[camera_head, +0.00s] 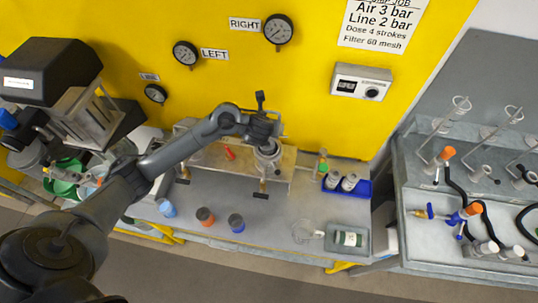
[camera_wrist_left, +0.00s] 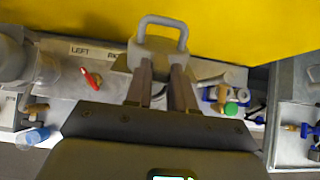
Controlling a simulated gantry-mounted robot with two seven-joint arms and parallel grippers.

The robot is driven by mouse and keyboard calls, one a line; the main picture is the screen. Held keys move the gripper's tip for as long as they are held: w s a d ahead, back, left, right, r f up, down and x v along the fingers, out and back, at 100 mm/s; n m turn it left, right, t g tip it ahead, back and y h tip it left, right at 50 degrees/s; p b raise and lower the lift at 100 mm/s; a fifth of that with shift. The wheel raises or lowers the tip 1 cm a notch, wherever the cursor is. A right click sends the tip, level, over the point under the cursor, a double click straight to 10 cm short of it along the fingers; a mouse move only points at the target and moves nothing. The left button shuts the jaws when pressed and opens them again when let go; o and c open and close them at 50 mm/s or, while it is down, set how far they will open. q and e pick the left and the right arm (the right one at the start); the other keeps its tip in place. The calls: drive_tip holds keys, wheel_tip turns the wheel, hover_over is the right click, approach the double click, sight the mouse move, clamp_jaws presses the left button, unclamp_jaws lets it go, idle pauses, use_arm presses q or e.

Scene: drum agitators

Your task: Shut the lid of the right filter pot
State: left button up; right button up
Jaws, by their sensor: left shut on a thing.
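The right filter pot (camera_head: 268,160) is a grey metal cylinder on the beige stand, partly covered by my left gripper. My left gripper (camera_head: 268,128) is just above and behind the pot. In the left wrist view its two fingers (camera_wrist_left: 164,78) are shut on a grey block-like part with a loop handle (camera_wrist_left: 162,22), which looks like the pot's lid. The lid seems raised; its exact angle and the pot's mouth are hidden. The left filter pot is mostly hidden behind my left arm. My right gripper is not in view.
The beige stand (camera_head: 278,185) carries a red lever (camera_head: 229,153). A blue tray (camera_head: 362,189) and a grey tray with a bottle (camera_head: 350,239) lie to the right. The yellow wall (camera_head: 310,100) is close behind.

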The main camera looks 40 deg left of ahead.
use_arm(q)
drive_tip(key=shift+s+d+f+b, duration=0.15)
drive_tip(key=shift+s+d+f, duration=0.15)
drive_tip(key=shift+s+f, duration=0.3)
drive_tip(key=shift+s+d+f+b, duration=0.15)
drive_tip(key=shift+s+d+f, duration=0.1)
drive_tip(key=shift+s+f, duration=0.4)
drive_tip(key=shift+s+d+f+b, duration=0.15)
drive_tip(key=shift+s+d+f, duration=0.15)
drive_tip(key=shift+s+f, duration=0.3)
drive_tip(key=shift+f, duration=0.1)
drive_tip(key=shift+s+d+f+b, duration=0.35)
drive_tip(key=shift+s+f+b, duration=0.3)
drive_tip(key=shift+f, duration=0.2)
drive_tip(key=shift+s+d+f+b, duration=0.3)
drive_tip(key=shift+s+f+b, duration=0.3)
drive_tip(key=shift+f, duration=0.25)
